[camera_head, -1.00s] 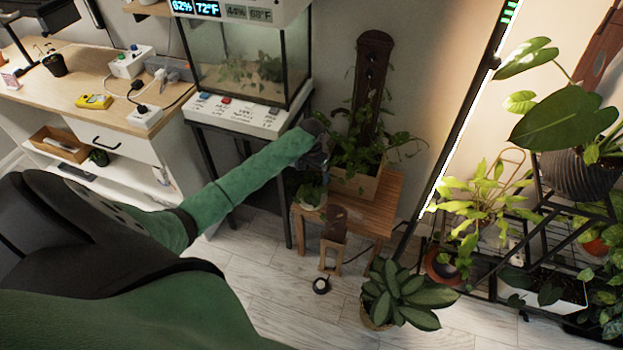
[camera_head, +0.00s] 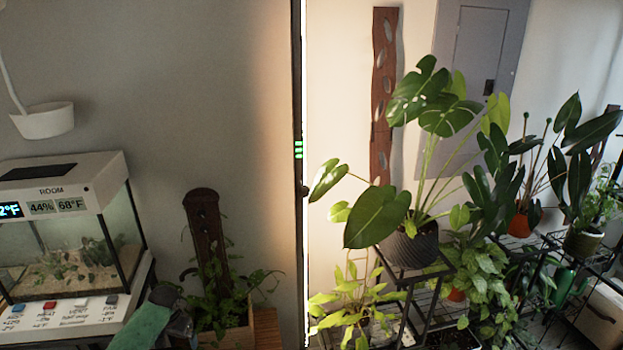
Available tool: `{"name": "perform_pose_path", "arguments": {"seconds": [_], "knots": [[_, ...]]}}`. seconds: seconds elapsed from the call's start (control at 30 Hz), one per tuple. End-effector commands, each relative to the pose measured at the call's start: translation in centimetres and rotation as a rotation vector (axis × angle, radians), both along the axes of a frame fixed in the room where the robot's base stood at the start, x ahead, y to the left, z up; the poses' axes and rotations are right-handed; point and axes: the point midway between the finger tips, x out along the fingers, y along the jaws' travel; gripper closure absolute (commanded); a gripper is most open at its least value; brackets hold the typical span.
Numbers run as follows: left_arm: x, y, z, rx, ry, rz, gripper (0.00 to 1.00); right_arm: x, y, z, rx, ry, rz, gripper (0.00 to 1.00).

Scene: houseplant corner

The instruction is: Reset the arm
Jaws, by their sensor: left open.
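My left gripper (camera_head: 184,323) shows at the bottom left of the head view, at the end of my green-sleeved left arm. It is open, with nothing seen between its fingers, though it is small and dark in the picture. It is beside the wooden planter box (camera_head: 238,336) with a trailing plant, and to the right of the terrarium's control panel (camera_head: 72,312). I cannot tell whether it touches the plant's leaves. My right gripper is not in view.
A glass terrarium (camera_head: 75,262) stands at the left. At the right, a large-leaved plant in a dark ribbed pot (camera_head: 409,249) and several other plants fill black wire racks. A white hanging pot (camera_head: 45,121) is upper left.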

Motion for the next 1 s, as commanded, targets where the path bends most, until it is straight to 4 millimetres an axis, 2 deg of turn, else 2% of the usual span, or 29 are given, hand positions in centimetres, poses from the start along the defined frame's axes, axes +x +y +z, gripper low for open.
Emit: {"name": "perform_pose_path", "arguments": {"seconds": [0.1, 0.27, 0.37, 0.47, 0.67, 0.8, 1.0], "knots": [[1.0, -1.1, 3.1, 0.044, -0.076, -0.048, 0.0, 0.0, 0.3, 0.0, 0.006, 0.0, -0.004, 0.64], [1.8, -4.1, 6.9, 0.08, -0.177, -0.108, 0.0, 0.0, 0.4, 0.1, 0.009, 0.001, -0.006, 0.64], [1.1, -6.7, 8.5, 0.094, -0.235, -0.143, 0.0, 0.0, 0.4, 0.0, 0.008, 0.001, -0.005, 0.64], [-0.5, -9.5, 9.5, 0.099, -0.284, -0.174, 0.0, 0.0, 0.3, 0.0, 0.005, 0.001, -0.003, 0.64], [-5.2, -14.6, 9.9, 0.083, -0.346, -0.206, 0.0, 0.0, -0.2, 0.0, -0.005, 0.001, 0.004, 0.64], [-9.7, -17.9, 9.5, 0.055, -0.368, -0.207, 0.0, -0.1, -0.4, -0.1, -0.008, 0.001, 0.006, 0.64], [-16.5, -21.5, 8.3, 0.0, -0.362, -0.182, 0.0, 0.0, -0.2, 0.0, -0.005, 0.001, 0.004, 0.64]]}}
